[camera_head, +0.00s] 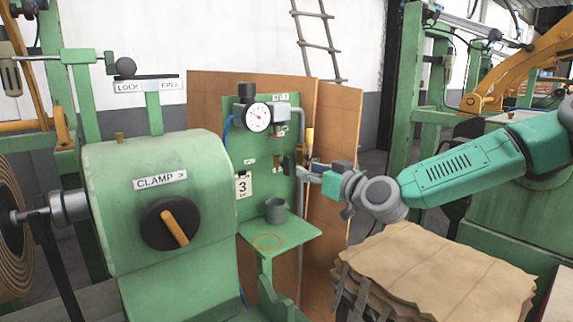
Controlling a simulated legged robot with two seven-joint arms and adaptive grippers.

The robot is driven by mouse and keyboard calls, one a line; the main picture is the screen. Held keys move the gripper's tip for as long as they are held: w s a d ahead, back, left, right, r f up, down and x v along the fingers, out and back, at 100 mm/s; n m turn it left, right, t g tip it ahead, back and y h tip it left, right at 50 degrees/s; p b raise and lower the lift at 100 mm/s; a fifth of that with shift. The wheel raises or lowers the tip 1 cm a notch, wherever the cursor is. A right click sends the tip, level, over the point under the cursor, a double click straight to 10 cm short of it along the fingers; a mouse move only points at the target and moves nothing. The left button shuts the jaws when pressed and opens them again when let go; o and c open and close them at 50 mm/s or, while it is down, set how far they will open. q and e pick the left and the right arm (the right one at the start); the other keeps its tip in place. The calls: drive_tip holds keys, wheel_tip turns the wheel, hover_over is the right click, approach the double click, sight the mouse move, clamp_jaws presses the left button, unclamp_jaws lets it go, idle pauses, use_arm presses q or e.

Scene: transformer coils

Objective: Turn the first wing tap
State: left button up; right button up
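A green panel (262,140) stands upright near the middle, with a round white gauge (258,117) and small fittings on it. Small dark and brass fittings (279,163) sit below the gauge; one may be the wing tap, but they are too small to tell. My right gripper (303,173) reaches in from the right, its fingers at the panel's right side close to these fittings. I cannot tell whether it touches one or whether its fingers are open. My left gripper is not in view.
A green clamp housing (120,215) with a black and orange knob (172,224) stands at left. A small green shelf (290,236) holds a grey cup (275,211) and a ring (268,242). Stacked brown sheets (435,270) lie below my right arm. Brown boards (335,150) stand behind the panel.

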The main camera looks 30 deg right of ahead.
sight(290, 163)
drive_tip(key=w, duration=0.8)
drive_tip(key=shift+w+a+f+b, duration=0.1)
drive_tip(key=shift+w+f+b, duration=0.05)
drive_tip(key=shift+w+b, duration=0.25)
drive_tip(key=shift+w+a, duration=0.15)
drive_tip(key=shift+w, duration=0.15)
clamp_jaws()
